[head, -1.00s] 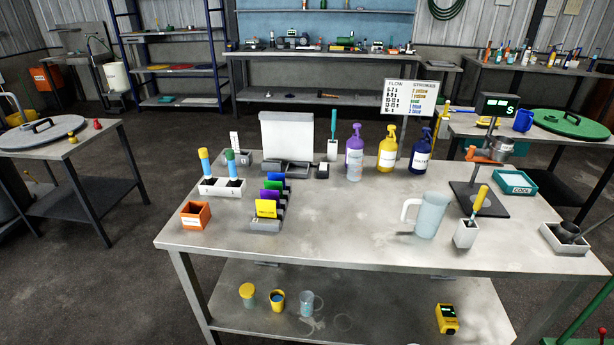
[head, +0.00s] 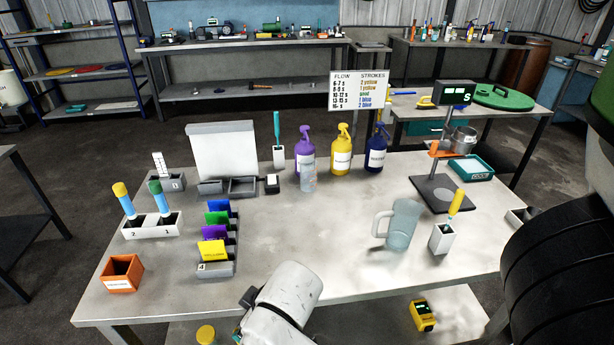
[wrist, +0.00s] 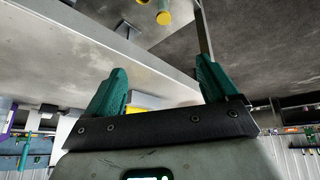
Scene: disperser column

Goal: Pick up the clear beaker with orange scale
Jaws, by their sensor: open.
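A clear handled jug (head: 401,226) stands upright on the right half of the bench, left of a white holder (head: 441,239). A smaller clear vessel (head: 308,179) stands in front of the purple spray bottle (head: 304,148). I cannot make out an orange scale on either, so I cannot tell which is the beaker. My gripper (wrist: 160,82) shows in the wrist view with its two teal fingers spread and nothing held between them. In the head view my white arm is at the bench's front edge, and the fingers are not clearly seen there.
The bench top (head: 300,235) is clear in the middle. A colored card rack (head: 216,269) and an orange box (head: 122,274) stand at left. A stand with a green display (head: 455,94) is at right. A yellow device (head: 422,315) lies on the lower shelf.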

